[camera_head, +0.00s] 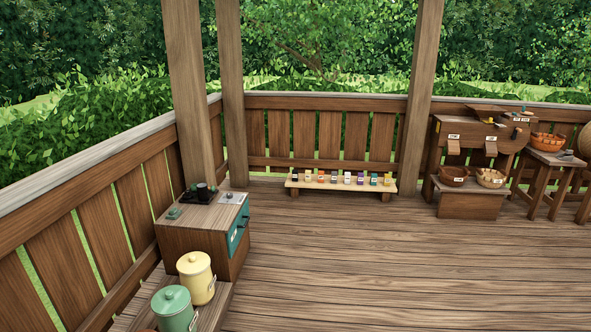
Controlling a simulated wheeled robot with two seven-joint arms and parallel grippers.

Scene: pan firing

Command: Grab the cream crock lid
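The cream crock (201,288) stands upright on a low wooden stand at the lower left. Its cream lid (193,262), with a small knob on top, sits on it. A green crock (175,318) with a green lid (171,298) stands in front of it and to the left, cut off by the bottom edge. Neither of my grippers is in view.
Behind the crocks is a wooden cabinet (190,239) with a teal front and small items on top. A railing (85,225) runs along the left. A low bench (340,186) with several small jars stands at the back. The plank floor (380,260) is clear.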

